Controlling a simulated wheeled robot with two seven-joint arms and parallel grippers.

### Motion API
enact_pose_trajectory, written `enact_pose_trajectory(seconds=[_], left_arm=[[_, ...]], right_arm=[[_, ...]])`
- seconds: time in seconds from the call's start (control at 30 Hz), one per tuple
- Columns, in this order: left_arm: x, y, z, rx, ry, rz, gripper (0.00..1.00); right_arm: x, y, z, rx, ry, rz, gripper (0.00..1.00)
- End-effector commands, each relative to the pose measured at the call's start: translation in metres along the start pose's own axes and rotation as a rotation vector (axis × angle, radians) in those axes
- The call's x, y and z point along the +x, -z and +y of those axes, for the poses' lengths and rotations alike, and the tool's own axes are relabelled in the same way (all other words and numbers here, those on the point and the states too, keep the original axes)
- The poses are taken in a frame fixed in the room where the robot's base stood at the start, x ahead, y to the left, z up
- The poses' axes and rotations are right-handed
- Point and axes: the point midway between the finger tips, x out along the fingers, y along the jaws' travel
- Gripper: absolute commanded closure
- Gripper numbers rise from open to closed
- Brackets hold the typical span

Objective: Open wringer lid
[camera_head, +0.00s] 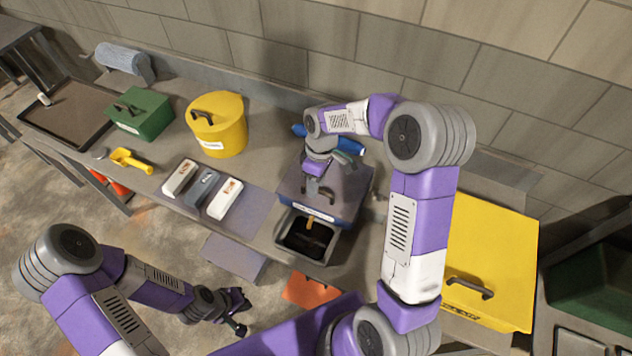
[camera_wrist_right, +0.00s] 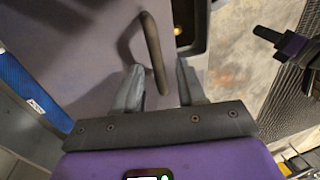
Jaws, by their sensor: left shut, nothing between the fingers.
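The wringer is a blue-grey box (camera_head: 335,215) with a flat grey-purple lid (camera_head: 348,185), which lies down on it, and a label on its front. The lid also fills much of the right wrist view (camera_wrist_right: 85,65). Its dark bar handle (camera_wrist_right: 150,45) runs between the fingers of my right gripper (camera_wrist_right: 161,82). The fingers are apart, one on each side of the handle, with visible gaps. In the head view my right gripper (camera_head: 318,190) is over the lid and partly hides it. My left gripper (camera_head: 240,312) is shut and empty, low at the left, away from the wringer.
A dark open bin (camera_head: 305,238) sits at the wringer's front. Left on the bench are three small blocks (camera_head: 203,188), a yellow bucket (camera_head: 217,125) and a green box (camera_head: 140,113). A blue roll (camera_head: 347,145) lies behind. A yellow lidded box (camera_head: 495,260) stands right.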

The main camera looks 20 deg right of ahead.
Motion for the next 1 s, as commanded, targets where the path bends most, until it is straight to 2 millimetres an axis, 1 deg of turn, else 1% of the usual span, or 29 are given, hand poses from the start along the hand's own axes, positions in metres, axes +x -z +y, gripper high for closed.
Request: enact_pose_trajectory(seconds=[0.23,0.4,0.5,0.87,1.0], left_arm=[[0.0000,-0.0001,0.0001,0.000,0.000,0.000,1.00],[0.0000,-0.0001,0.0001,0.000,0.000,0.000,1.00],[0.0000,-0.0001,0.0001,0.000,0.000,0.000,1.00],[-0.0008,-0.0001,0.0004,0.000,0.000,0.000,1.00],[-0.0066,-0.0004,0.0025,0.000,0.000,0.000,1.00]], right_arm=[[0.0011,0.0000,0.0002,0.001,0.000,0.000,0.60],[0.0010,0.0000,0.0002,0.000,0.000,0.000,0.86],[0.0009,0.0000,0.0002,0.000,0.000,0.000,1.00],[0.0001,-0.0007,0.0005,0.002,0.002,0.000,1.00],[-0.0053,-0.0065,0.0040,0.015,0.022,0.000,1.00]])
